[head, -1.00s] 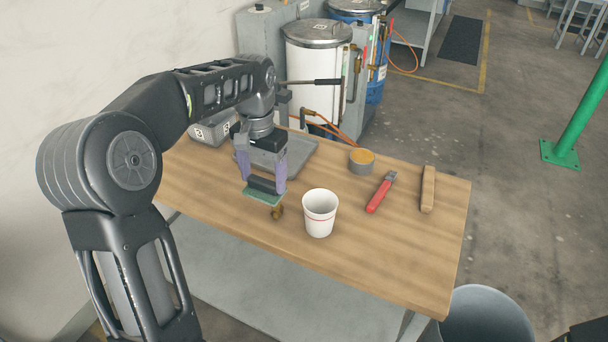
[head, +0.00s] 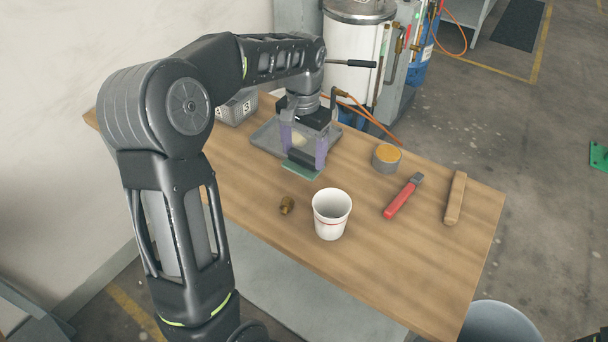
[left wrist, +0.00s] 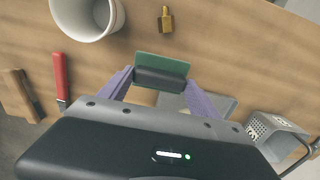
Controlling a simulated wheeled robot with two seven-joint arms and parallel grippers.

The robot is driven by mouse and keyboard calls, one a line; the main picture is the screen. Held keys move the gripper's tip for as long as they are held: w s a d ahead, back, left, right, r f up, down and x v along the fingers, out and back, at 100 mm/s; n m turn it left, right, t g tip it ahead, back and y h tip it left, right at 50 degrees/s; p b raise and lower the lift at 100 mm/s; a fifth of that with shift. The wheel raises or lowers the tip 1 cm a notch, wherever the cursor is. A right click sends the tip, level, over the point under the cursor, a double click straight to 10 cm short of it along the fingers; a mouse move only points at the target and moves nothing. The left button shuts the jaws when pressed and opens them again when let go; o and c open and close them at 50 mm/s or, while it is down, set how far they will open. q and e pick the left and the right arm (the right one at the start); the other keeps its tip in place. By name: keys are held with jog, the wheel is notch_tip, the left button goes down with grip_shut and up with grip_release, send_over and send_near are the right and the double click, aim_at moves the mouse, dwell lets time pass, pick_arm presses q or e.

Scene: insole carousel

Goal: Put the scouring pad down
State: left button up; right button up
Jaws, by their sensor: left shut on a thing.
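The scouring pad (head: 301,170) is a flat green pad with a black grip block on top. My left gripper (head: 303,154) has its purple fingers shut on that block, green side down. In the left wrist view the pad (left wrist: 162,64) shows between the fingertips (left wrist: 160,80). The pad is over the table near the front right edge of a grey tray (head: 262,138). I cannot tell whether it touches the table or hangs just above it.
A white cup (head: 331,215) and a brass fitting (head: 287,205) stand in front of the pad. To the right are a grey tin with orange contents (head: 386,158), a red-handled tool (head: 402,197) and a wooden bar (head: 455,198).

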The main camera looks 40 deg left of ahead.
aim_at(304, 155)
pick_arm(q)
jog(key=shift+f, duration=1.7)
jog(key=shift+f+p, duration=0.45)
jog(key=shift+f, duration=1.4)
jog(key=shift+f, duration=0.1)
jog(key=o, duration=1.4)
jog(key=shift+c, duration=0.2)
notch_tip(304, 155, up, 12)
jog(key=shift+r+b, duration=0.15)
jog(key=shift+b, duration=0.35)
